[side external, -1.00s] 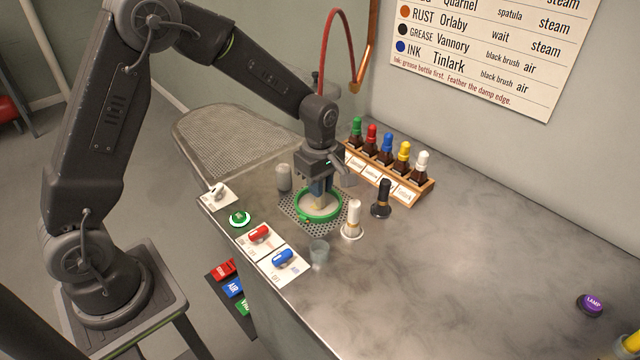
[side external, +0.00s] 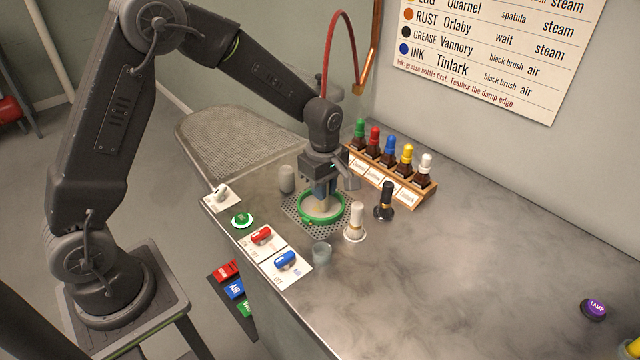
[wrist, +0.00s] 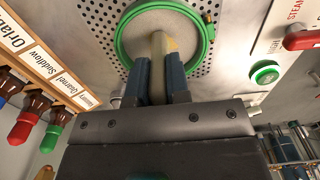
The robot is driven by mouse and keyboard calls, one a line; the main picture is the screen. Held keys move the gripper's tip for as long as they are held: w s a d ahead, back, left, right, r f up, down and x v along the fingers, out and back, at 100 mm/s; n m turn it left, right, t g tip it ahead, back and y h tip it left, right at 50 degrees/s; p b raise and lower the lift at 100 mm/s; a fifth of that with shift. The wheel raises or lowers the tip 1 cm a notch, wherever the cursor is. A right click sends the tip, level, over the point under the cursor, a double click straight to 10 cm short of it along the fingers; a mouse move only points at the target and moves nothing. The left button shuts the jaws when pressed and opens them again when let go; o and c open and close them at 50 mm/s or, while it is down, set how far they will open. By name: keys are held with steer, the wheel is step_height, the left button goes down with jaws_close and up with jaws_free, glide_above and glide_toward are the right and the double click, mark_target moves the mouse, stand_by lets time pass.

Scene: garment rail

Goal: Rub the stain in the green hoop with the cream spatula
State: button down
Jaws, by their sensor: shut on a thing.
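The green hoop (side external: 343,214) lies on the perforated plate with pale cloth inside it. In the wrist view the hoop (wrist: 122,58) rings the cloth at the top of the picture. My gripper (wrist: 159,72) is shut on the cream spatula (wrist: 157,46), which points down at the cloth inside the hoop. A yellowish patch, seemingly the stain (wrist: 172,46), shows beside the spatula's tip. I cannot tell whether the tip touches the cloth. In the side view my gripper (side external: 323,188) is directly above the hoop and hides part of the cloth.
A white-handled brush (side external: 356,221) and a black brush (side external: 385,201) stand right of the hoop. A rack of bottles (side external: 410,185) is behind them. A glass (side external: 321,253) and red and blue switches (side external: 285,260) are in front. The counter's right side is mostly clear.

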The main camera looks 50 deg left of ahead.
steer(key=shift+d, duration=0.1)
steer(key=shift+r, duration=3)
